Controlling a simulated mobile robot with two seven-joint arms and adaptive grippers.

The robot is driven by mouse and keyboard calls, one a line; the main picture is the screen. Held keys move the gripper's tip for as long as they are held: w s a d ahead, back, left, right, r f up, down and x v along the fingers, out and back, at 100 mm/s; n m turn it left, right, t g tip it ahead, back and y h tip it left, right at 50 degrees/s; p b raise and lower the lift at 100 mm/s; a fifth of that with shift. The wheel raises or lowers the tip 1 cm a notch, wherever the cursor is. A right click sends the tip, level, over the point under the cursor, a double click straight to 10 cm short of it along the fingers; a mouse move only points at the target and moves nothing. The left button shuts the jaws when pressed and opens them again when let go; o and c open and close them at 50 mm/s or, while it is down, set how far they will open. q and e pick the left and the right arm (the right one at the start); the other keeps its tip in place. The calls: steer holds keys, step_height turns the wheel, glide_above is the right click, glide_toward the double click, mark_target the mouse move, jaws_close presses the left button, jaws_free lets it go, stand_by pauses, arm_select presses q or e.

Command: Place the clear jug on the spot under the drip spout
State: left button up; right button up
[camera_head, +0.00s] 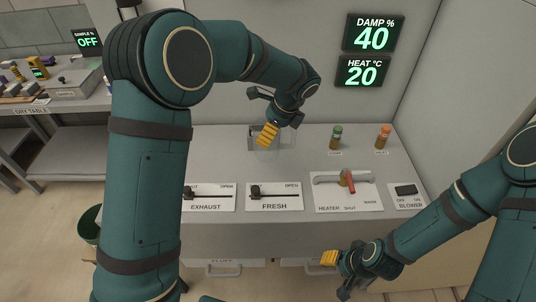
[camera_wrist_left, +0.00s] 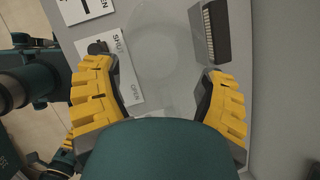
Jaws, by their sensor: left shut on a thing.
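The clear jug is almost invisible; a faint round outline of it (camera_wrist_left: 155,50) shows between my left fingers in the left wrist view. My left gripper (camera_head: 268,133) is over the back of the grey counter, in front of a small grey box-like fixture (camera_head: 254,131), and is shut on the jug. In the left wrist view a grey block with a slotted face (camera_wrist_left: 214,34) is just beyond the fingers. I cannot make out the drip spout or the spot under it. My right gripper (camera_head: 341,264) is low in front of the counter; its fingers are partly hidden.
The counter (camera_head: 225,160) carries the EXHAUST slider (camera_head: 208,196), FRESH slider (camera_head: 274,196), heater lever (camera_head: 347,182) and blower switch (camera_head: 406,190). Green-topped (camera_head: 336,137) and orange-topped (camera_head: 383,137) bottles stand at the right. Wall displays read DAMP 40 (camera_head: 373,34) and HEAT 20 (camera_head: 362,72).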

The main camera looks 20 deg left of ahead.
mark_target(269, 153)
arm_select(q)
steer(key=f, duration=0.4)
steer(key=shift+s+f, duration=0.2)
steer(key=shift+s, duration=0.05)
steer(key=shift+f+b, duration=0.5)
steer(key=shift+f, duration=1.55)
steer(key=shift+f, duration=0.1)
steer(key=o, duration=1.1)
steer(key=shift+o, duration=0.2)
